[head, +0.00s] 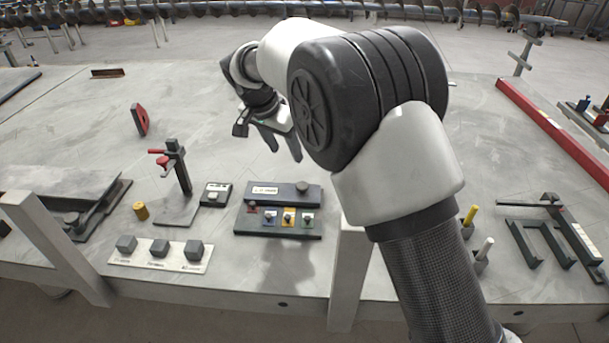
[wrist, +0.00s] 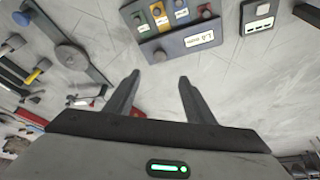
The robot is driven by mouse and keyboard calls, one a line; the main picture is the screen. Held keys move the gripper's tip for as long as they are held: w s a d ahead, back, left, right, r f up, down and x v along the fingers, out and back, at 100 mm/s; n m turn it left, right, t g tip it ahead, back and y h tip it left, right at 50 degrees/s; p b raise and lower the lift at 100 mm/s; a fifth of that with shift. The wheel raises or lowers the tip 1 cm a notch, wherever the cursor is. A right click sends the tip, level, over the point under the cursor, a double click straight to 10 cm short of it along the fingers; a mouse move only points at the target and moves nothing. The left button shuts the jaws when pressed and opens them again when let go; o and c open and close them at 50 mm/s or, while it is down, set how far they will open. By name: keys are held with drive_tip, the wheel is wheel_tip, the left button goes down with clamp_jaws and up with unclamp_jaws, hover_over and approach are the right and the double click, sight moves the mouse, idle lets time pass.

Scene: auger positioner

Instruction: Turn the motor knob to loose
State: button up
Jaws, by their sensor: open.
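A dark control box (head: 279,210) sits on the table, with a round grey knob (head: 302,187) on its raised back part and a row of small coloured switches in front. A pale plate (head: 145,257) nearer the front edge carries three dark block-shaped knobs. Their labels are too small to read, so I cannot tell which is the motor knob. My gripper (head: 284,155) is open and empty above the table, behind the control box. The wrist view shows its spread fingers (wrist: 159,84) and the control box (wrist: 190,38) beyond them.
A stand with red clamps (head: 174,170) and a yellow cylinder (head: 140,210) stand left of the boxes. A red beam (head: 555,130) runs along the right side. Open tabletop lies behind the boxes.

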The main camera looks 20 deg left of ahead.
sight(302, 185)
drive_tip(key=x, duration=1.7)
drive_tip(key=shift+w+d+f, duration=0.1)
drive_tip(key=shift+f, duration=0.05)
drive_tip(key=c, duration=1.1)
drive_tip(key=shift+o, duration=0.2)
drive_tip(key=shift+b, duration=0.3)
